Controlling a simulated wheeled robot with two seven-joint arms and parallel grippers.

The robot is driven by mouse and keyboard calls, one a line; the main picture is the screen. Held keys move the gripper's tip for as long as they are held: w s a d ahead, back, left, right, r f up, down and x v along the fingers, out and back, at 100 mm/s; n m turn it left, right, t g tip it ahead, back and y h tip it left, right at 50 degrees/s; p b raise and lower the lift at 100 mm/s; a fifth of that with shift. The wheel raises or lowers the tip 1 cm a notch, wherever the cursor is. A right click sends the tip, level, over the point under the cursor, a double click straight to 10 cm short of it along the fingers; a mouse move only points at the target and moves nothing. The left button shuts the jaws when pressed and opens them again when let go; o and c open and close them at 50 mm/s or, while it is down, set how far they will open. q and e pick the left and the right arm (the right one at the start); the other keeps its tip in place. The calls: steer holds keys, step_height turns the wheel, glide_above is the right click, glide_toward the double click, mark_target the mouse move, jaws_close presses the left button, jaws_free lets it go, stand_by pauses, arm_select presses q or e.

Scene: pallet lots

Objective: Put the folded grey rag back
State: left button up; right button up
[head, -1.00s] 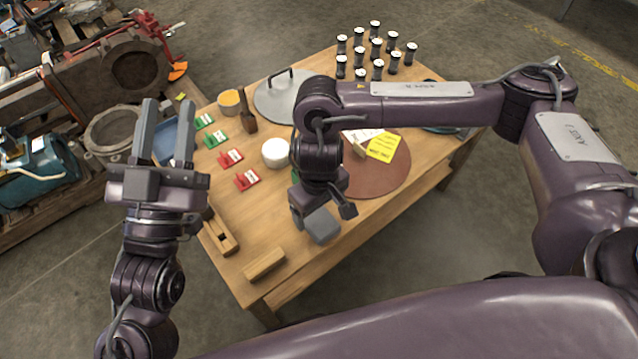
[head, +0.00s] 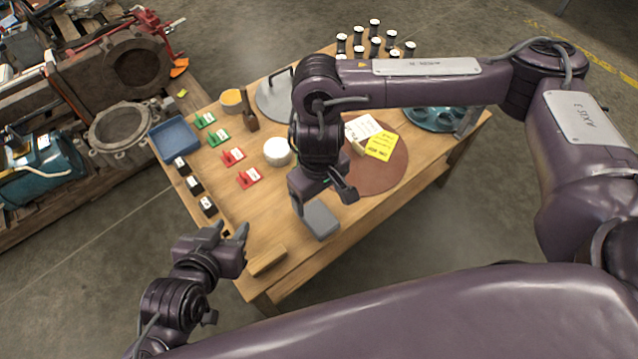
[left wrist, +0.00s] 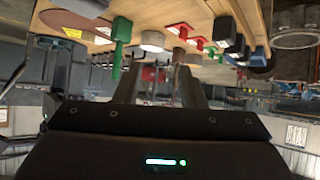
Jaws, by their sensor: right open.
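A flat grey piece (head: 321,221), which looks like the folded grey rag, shows at the table's front edge just below my right gripper (head: 325,200). The right gripper points down over it with its jaws apart. Whether the piece lies between the fingers or under them cannot be told, as the wrist hides part of it. My left gripper (head: 230,232) is at the table's front left corner, fingers apart and empty. Its two fingers also show apart in the left wrist view (left wrist: 160,85).
On the wooden table (head: 300,262) are a wooden block (head: 268,260), black labelled holders (head: 195,187), a blue tray (head: 174,138), red and green tags, a white round tub (head: 277,152) and a brown round mat (head: 392,172) bearing a box and yellow note. Several black-and-white spools stand behind.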

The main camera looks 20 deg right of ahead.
arm_select(q)
steer(key=s+f+g, duration=0.1)
steer(key=s+f, duration=0.1)
steer(key=s+a+f+g+y, duration=0.1)
steer(key=s+f, duration=0.1)
steer(key=s+f+g+p, duration=0.1)
steer(key=s+f+g, duration=0.1)
steer(key=shift+s+a, duration=0.2)
steer(key=shift+a, duration=0.1)
arm_select(e)
step_height(320, 180, up, 2)
steer(key=shift+r, duration=0.1)
